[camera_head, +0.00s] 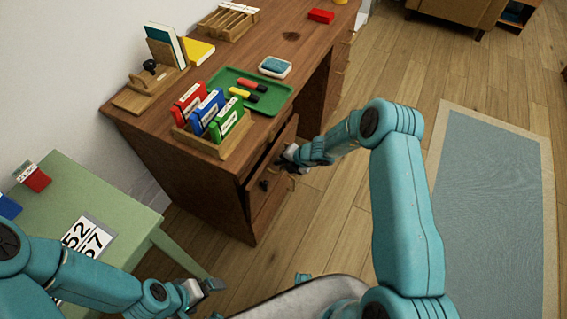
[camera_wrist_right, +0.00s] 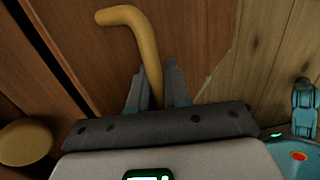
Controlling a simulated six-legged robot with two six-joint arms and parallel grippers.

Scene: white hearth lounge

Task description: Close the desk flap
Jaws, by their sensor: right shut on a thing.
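The brown wooden desk (camera_head: 285,57) stands against the white wall in the head view. Its flap (camera_head: 267,158) is at the near end of the front and looks partly out from the desk body. My right gripper (camera_head: 289,157) is at the flap's front. In the right wrist view my right gripper (camera_wrist_right: 153,88) is shut on a bent yellow-brown handle (camera_wrist_right: 135,20) in front of a wood panel. The fingers hide the handle's lower part. My left gripper (camera_head: 207,287) is low near the green table, away from the desk; its jaw opening is unclear.
A file rack (camera_head: 207,146) with red, blue and green folders stands on the desk above the flap, beside a green tray (camera_head: 270,102) with markers. A green side table (camera_head: 110,205) is at the left. The wooden floor (camera_head: 325,225) before the desk is clear.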

